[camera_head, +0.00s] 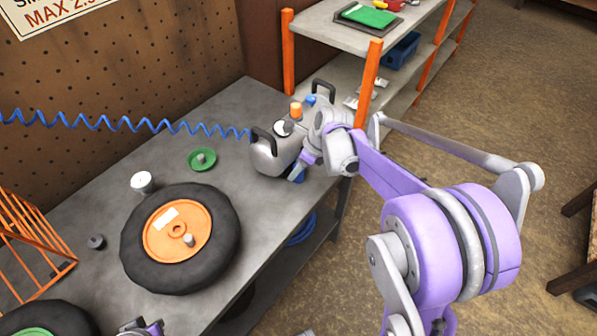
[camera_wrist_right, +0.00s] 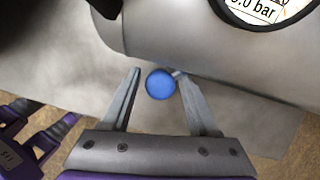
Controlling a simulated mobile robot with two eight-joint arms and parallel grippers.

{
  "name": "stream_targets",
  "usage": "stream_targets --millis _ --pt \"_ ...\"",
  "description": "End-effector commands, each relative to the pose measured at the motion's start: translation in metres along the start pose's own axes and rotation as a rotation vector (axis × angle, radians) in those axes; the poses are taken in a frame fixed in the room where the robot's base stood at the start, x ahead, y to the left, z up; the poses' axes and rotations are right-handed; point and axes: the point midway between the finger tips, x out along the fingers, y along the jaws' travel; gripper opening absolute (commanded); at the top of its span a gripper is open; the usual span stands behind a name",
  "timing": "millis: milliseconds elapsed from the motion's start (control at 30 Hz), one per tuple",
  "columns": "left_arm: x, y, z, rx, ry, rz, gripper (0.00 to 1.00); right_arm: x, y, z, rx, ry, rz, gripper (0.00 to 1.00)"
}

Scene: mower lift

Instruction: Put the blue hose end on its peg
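The blue coiled hose (camera_head: 95,123) runs from the left edge along the pegboard to the grey tank (camera_head: 268,160) on the bench. Where it ends is hidden at the tank. My right gripper (camera_head: 300,168) is low at the tank's right side. In the right wrist view it is open (camera_wrist_right: 160,88), with a round blue piece (camera_wrist_right: 160,84) between its fingertips, close to the right finger. A short grey stub shows beside this piece, under the tank. I cannot tell whether it is the hose end. My left gripper (camera_head: 140,328) is partly cut off at the bottom edge.
A wheel with an orange hub (camera_head: 165,245), a white cup (camera_head: 142,182) and a green dish with a grey post (camera_head: 202,160) lie on the bench (camera_head: 100,215). An orange rack (camera_head: 28,240) stands left. A shelf with orange posts (camera_head: 368,75) stands behind the tank.

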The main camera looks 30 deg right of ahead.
Motion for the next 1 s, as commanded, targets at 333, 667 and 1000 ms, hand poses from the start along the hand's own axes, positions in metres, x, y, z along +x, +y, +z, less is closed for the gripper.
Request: stream_targets --millis 333,667,1000 --pt "0.0 0.0 0.0 0.0 0.0 0.0 0.0 0.0 0.0 0.0 0.0 0.0 0.0 0.0" --pt "0.0 0.0 0.0 0.0 0.0 0.0 0.0 -0.001 0.0 0.0 0.0 0.0 0.0 0.0" --pt "0.0 0.0 0.0 0.0 0.0 0.0 0.0 -0.025 0.001 0.006 0.001 0.0 0.0 0.0"
